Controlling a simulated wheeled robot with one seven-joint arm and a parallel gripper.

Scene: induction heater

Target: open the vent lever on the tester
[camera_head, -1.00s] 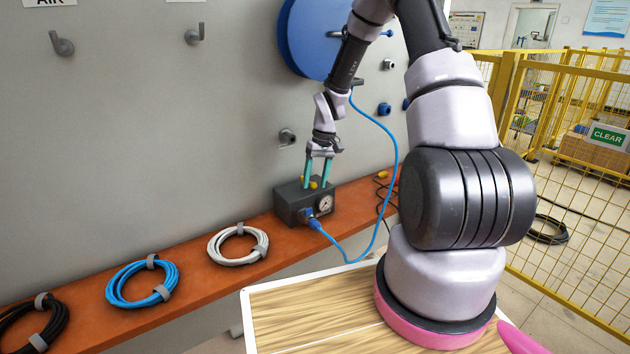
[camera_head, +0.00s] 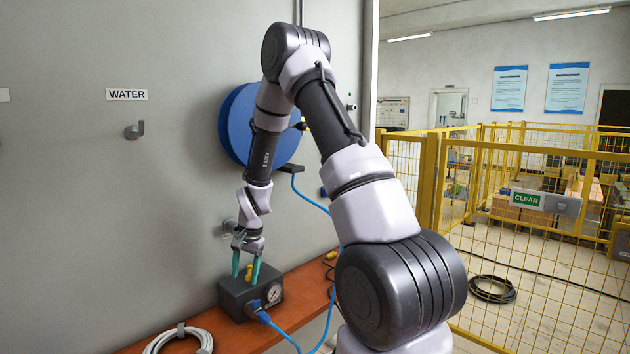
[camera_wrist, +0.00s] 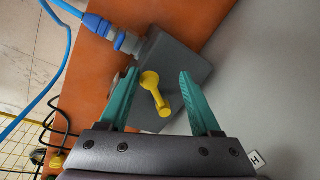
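The tester (camera_head: 250,294) is a dark grey box with a round gauge (camera_head: 273,293) on its front, standing on the orange shelf. Its yellow vent lever (camera_head: 248,272) is on top; in the wrist view the lever (camera_wrist: 155,92) shows a round hub and a short arm. My gripper (camera_head: 245,277) points down at the top of the tester. Its teal fingers stand on either side of the lever, open, with a gap to it on both sides in the wrist view (camera_wrist: 158,85). A blue hose (camera_head: 266,319) is plugged into the tester's front.
A coiled white hose (camera_head: 180,338) lies on the orange shelf (camera_head: 303,300) to the left. A blue reel (camera_head: 236,125) is on the grey wall above. A yellow fence (camera_head: 540,240) with a CLEAR sign stands at the right.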

